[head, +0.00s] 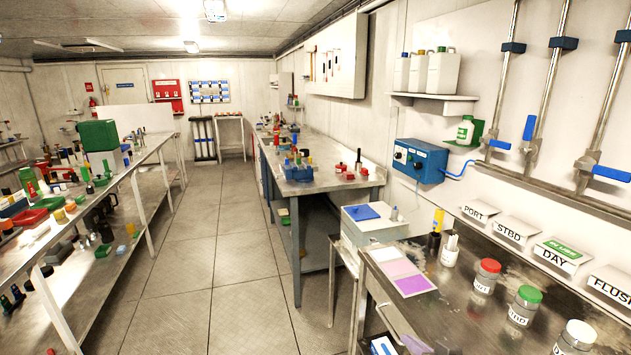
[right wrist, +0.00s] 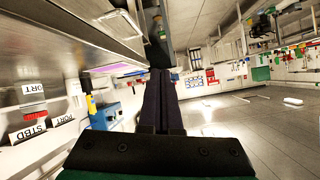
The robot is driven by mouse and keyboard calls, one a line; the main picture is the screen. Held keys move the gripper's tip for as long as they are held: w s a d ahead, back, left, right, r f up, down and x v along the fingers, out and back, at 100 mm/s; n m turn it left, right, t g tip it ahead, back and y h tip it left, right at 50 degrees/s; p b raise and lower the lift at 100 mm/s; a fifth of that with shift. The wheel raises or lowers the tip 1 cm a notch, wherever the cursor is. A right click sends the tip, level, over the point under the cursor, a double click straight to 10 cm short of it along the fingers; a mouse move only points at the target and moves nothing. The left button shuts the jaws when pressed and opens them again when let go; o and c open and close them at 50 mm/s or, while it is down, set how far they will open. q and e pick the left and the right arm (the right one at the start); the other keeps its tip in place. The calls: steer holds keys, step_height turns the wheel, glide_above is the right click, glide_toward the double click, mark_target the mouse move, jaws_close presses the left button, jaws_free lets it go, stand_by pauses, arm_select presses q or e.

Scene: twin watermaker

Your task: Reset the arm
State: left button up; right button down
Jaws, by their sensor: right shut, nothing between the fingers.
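My right gripper (right wrist: 160,75) shows in the right wrist view as two dark fingers lying together, shut and empty. It points along the aisle, beside the metal edge of the near right bench (right wrist: 75,42). Grey floor (right wrist: 245,125) lies to its right. In the head view I cannot make out its fingers clearly. My left gripper is in neither view.
The near right bench holds red-lidded (head: 485,277), green-lidded (head: 524,305) and white-lidded (head: 576,338) jars and a pink-purple card (head: 405,272). A blue control box (head: 420,161) is on the wall. A cluttered shelf bench (head: 70,245) stands left. The aisle floor (head: 205,265) is clear.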

steer(key=s+d+f+n+g+h, duration=0.15)
steer(key=s+f+g, duration=0.3)
steer(key=s, duration=0.65)
steer(key=s+d+f+n+g+h, duration=0.15)
steer(key=s+f+g, duration=0.35)
steer(key=s, duration=0.5)
steer(key=s+f+x, duration=0.1)
steer(key=s+x, duration=0.2)
steer(key=x, duration=0.8)
steer(key=s+d+x, duration=0.1)
steer(key=s+x, duration=0.1)
steer(key=x, duration=0.9)
steer(key=s+d+f+g, duration=0.1)
steer(key=s+d+f, duration=0.1)
steer(key=s+f, duration=1.4)
steer(key=s, duration=0.2)
steer(key=shift+s+f+g, duration=0.2)
steer(key=shift+s+g, duration=0.15)
steer(key=shift+d, duration=0.15)
